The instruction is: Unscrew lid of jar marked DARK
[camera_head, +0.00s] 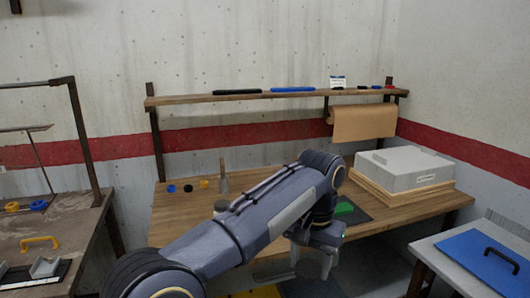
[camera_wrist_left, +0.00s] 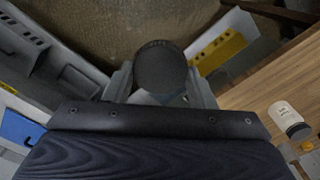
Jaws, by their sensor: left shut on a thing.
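My left gripper (camera_head: 316,262) hangs in front of the wooden bench's edge, low in the head view, with its fingertips hard to make out. In the left wrist view the left gripper (camera_wrist_left: 162,88) is shut on a jar with a dark round lid (camera_wrist_left: 160,66), seen from the lid end. Faint lettering on the lid is too small to read. Floor shows beyond it. The jar's body is mostly hidden, and I cannot tell exactly where the fingers grip. A white-labelled jar with a black lid (camera_wrist_left: 288,120) is on the wood at right. My right gripper is not in view.
The wooden bench (camera_head: 400,214) carries a grey-white box (camera_head: 405,168), a green block (camera_head: 344,208) and small coloured rings (camera_head: 188,188). A shelf (camera_head: 240,97) runs above it. A side table with a blue panel (camera_head: 485,260) stands right; another bench (camera_head: 60,225) stands left.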

